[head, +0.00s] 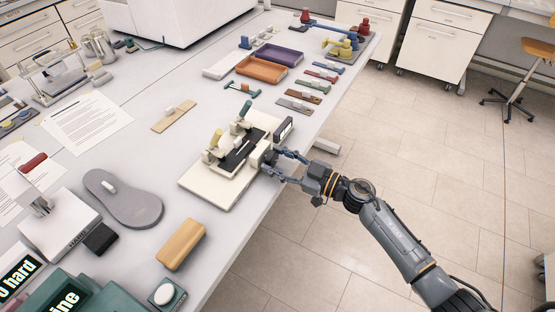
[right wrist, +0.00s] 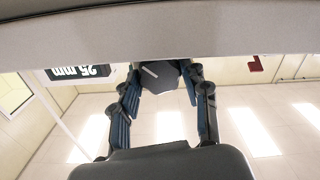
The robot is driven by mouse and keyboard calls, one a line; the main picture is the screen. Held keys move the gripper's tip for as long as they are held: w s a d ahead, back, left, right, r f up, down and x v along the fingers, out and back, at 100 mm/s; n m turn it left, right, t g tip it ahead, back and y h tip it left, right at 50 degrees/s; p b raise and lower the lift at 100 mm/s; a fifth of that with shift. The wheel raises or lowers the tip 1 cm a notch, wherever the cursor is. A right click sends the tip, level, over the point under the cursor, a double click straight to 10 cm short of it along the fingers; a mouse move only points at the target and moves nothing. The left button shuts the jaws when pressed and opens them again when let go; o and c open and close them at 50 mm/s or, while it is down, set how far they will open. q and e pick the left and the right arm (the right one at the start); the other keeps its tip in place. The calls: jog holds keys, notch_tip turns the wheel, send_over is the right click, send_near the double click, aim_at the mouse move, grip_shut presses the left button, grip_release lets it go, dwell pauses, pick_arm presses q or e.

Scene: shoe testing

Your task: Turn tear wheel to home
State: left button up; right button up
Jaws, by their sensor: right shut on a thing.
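The tear wheel (right wrist: 157,77) is a dark, many-sided knob with a white index line, seen in the right wrist view. The line slants toward the upper left there. In the head view the wheel is small and partly hidden by my fingers. It sits on the right side of a cream test fixture (head: 206,188) with two lever clamps and a dark strip. My right gripper (head: 277,162) is shut on the wheel, with its blue-grey fingers on either side of it. The display (head: 284,130) on the fixture reads 25 mm in the right wrist view (right wrist: 80,73). My left gripper is out of view.
A yellow block (head: 181,244) and a grey insole (head: 124,199) lie left of the fixture. A wooden strip (head: 173,116), an orange tray (head: 268,70) and a purple tray (head: 278,54) lie beyond it. The table's right edge is close to the fixture, with open floor beyond.

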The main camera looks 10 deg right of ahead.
jog(key=n, duration=0.3)
jog(key=shift+n, duration=1.4)
